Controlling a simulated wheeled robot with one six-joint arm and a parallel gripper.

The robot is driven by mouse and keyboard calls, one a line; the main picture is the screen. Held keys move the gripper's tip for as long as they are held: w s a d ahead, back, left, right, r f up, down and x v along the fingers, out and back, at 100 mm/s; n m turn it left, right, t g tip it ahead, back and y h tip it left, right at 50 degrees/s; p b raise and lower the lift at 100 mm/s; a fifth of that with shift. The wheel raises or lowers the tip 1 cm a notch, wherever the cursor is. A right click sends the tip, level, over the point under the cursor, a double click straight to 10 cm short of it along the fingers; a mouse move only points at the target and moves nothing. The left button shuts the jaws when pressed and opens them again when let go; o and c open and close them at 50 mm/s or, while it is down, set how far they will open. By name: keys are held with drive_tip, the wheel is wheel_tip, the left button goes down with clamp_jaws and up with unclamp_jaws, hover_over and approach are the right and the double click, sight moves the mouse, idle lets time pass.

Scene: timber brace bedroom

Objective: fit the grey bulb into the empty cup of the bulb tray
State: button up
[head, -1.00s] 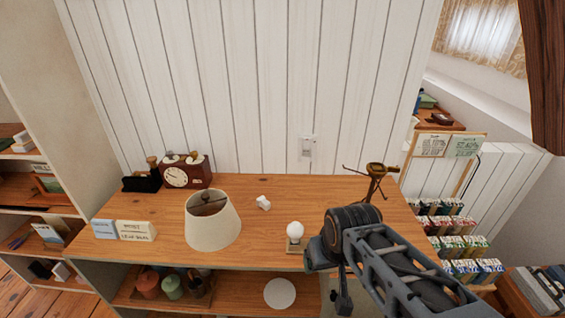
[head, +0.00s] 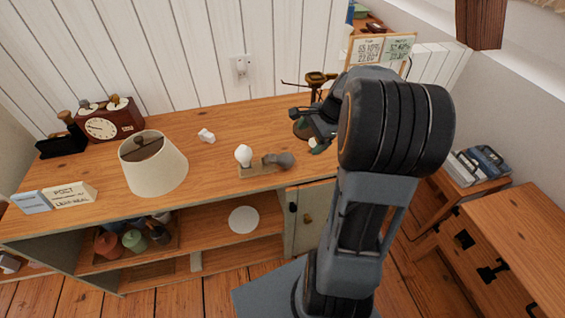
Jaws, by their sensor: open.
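The bulb tray (head: 255,172) is a small wooden block near the front edge of the wooden shelf top. A white bulb (head: 243,154) stands upright at its left end. The grey bulb (head: 282,160) is at the tray's right end and looks tilted or lying, with its round end to the right. I cannot tell whether its base is in a cup. My gripper (head: 310,130) is open, to the right of and behind the grey bulb, apart from it in the picture. My own wrist partly hides the gripper.
A cream lampshade (head: 153,165) stands left of the tray, with a small white object (head: 206,136) between them farther back. A brass stand (head: 316,80) is behind my gripper. A clock (head: 112,120) and sign blocks (head: 68,195) are at the left. The shelf top between is clear.

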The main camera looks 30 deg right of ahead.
sight(289, 155)
drive_tip(key=shift+m, duration=0.9)
drive_tip(key=x, duration=0.5)
drive_tip(key=a+b+x, duration=0.1)
drive_tip(key=x, duration=0.1)
drive_tip(key=shift+w+a, duration=0.1)
drive_tip(key=shift+w, duration=0.25)
drive_tip(key=shift+a+x, duration=0.2)
drive_tip(key=shift+x, duration=1.25)
drive_tip(key=shift+a+x, duration=0.15)
drive_tip(key=shift+x, duration=1.25)
drive_tip(key=shift+r, duration=0.15)
drive_tip(key=c, duration=1.1)
drive_tip(key=shift+w+r, duration=0.1)
